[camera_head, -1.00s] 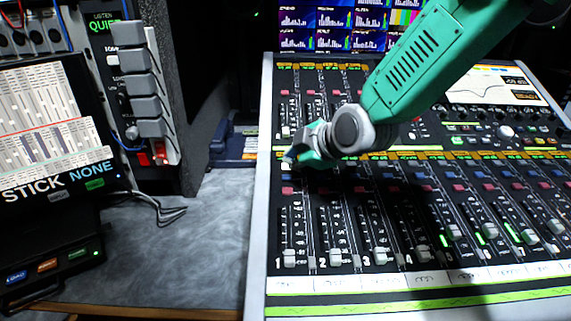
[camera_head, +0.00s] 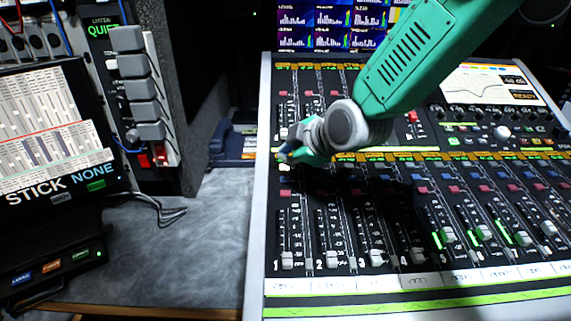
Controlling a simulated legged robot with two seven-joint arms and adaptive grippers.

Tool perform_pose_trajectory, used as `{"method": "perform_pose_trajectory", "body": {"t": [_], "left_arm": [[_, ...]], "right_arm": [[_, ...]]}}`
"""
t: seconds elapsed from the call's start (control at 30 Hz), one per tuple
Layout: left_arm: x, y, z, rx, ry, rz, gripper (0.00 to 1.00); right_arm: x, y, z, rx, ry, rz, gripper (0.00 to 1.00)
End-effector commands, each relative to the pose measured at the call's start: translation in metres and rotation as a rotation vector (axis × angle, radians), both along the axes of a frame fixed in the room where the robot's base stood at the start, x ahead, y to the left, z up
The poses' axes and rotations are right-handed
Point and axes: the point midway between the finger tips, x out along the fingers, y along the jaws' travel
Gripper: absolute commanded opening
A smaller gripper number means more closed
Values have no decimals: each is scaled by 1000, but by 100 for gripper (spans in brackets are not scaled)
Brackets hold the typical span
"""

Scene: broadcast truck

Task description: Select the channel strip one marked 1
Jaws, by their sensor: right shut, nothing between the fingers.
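The mixing console (camera_head: 266,230) fills the right half of the head view. Channel strip one (camera_head: 287,225) is its leftmost strip, with a printed 1 beside its white fader cap (camera_head: 287,260) near the bottom. A small red button (camera_head: 286,194) shows in the strip's upper part, below the gripper. My right gripper (camera_head: 281,155) is shut and empty. It hangs over the top of strip one, near the console's left edge, and hides part of the button row there. I cannot tell whether its tips touch a button. My left gripper is not in view.
Strips 2 (camera_head: 332,258) and 3 (camera_head: 376,257) stand right beside strip one. A rack with grey levers (camera_head: 145,85) and a fader screen (camera_head: 40,125) are at left. The grey desk (camera_head: 190,240) between is clear except for cables (camera_head: 160,207).

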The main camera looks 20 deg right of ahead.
Motion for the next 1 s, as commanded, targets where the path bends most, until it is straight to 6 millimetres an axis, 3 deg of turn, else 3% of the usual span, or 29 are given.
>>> {"method": "perform_pose_trajectory", "body": {"t": [0.4,1.0], "left_arm": [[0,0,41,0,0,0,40],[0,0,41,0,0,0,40]], "right_arm": [[-5,1,44,-2,-1,1,0],[-6,2,45,-1,-1,0,0]]}}
